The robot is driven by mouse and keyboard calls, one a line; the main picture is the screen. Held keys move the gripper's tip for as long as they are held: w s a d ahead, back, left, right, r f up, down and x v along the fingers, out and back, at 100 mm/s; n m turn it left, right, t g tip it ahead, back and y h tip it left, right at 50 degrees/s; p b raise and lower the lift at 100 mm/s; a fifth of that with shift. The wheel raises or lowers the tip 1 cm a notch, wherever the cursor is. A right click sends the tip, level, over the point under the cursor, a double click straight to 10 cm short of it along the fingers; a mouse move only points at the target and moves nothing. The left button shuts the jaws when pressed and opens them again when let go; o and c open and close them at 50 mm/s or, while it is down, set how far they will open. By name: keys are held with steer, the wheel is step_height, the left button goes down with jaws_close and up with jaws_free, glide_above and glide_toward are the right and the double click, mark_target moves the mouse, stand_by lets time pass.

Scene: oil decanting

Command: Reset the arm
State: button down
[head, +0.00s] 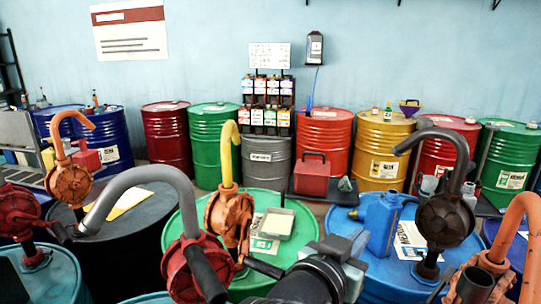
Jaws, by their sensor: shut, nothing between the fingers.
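My gripper (345,254) is at the bottom centre, seen from behind on my dark arm. It is shut and empty. It is in front of the gap between the green drum (178,240) with the yellow-spouted pump (229,155) and the blue drum (375,272) with the blue jug (382,222). The jug stands just beyond and to the right of the gripper. My fingertips are hard to make out, and I cannot tell whether they touch anything.
Hand pumps crowd the front: a grey-spouted red one (190,262), an orange one (70,183), a dark one (444,222) and an orange-spouted one (475,286) at right. A shallow tray (276,223) lies on the green drum. More drums line the back wall.

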steer(key=a+r+n+t+y, duration=0.3)
steer(key=a+r+t, duration=0.3)
steer(key=r, duration=0.7)
steer(key=s+a+r+n+t+y, duration=0.2)
steer(key=s+a+r+t+y, duration=0.1)
steer(key=s+r, duration=0.4)
steer(key=s+a+r+n+t+y, duration=0.2)
steer(key=s+a+r+t+y, duration=0.2)
steer(key=r, duration=0.6)
steer(key=s+a+t, duration=0.2)
steer(key=s, duration=0.1)
steer(key=shift+s+r+n, duration=0.15)
steer(key=shift+r+n, duration=0.25)
steer(key=shift+a, duration=0.1)
steer(key=shift+f, duration=0.1)
